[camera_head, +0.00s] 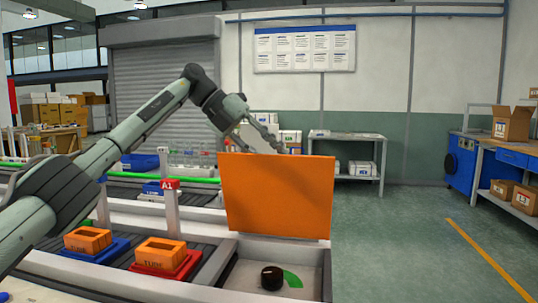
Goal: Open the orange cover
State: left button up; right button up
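The orange cover (277,196) stands upright at the middle of the view, its broad flat face towards me. Below it is an uncovered grey recess (240,278) with a black knob (272,278) and a green arc mark (293,279). My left arm reaches in from the left, and my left gripper (268,140) is above and behind the cover's top edge. I cannot tell whether its fingers touch the cover or whether they are open or shut. My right gripper is not in view.
Orange parts sit on a blue tray (72,256) and a red tray (150,272) on the conveyor to the left. A post with a red A1 sign (170,184) stands behind them. Shelves and a blue bench (465,165) are farther back. The floor on the right is clear.

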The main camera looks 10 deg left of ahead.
pick_arm(q)
jog(key=shift+o, duration=1)
jog(key=v, duration=1.2)
jog(key=shift+f, duration=0.1)
